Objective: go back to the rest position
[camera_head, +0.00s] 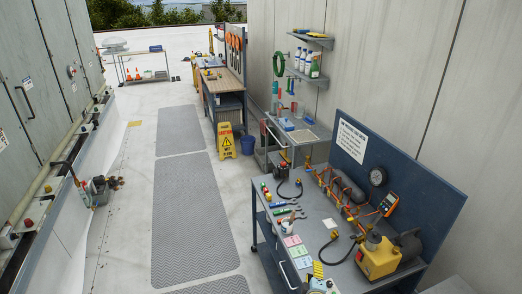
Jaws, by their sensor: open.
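My gripper is not in this view, and I cannot see my arm. The head camera looks down a rooftop walkway with grey ribbed mats (190,215). A blue workbench (345,215) with a pegboard-like back panel stands at the right front.
A yellow wet-floor sign (226,141) and a blue bucket (247,145) stand beside the mats. A grey cart (297,130) and wooden workbench (223,82) line the right wall. Grey cabinets (45,85) with pipework stand left. The mat strip is clear.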

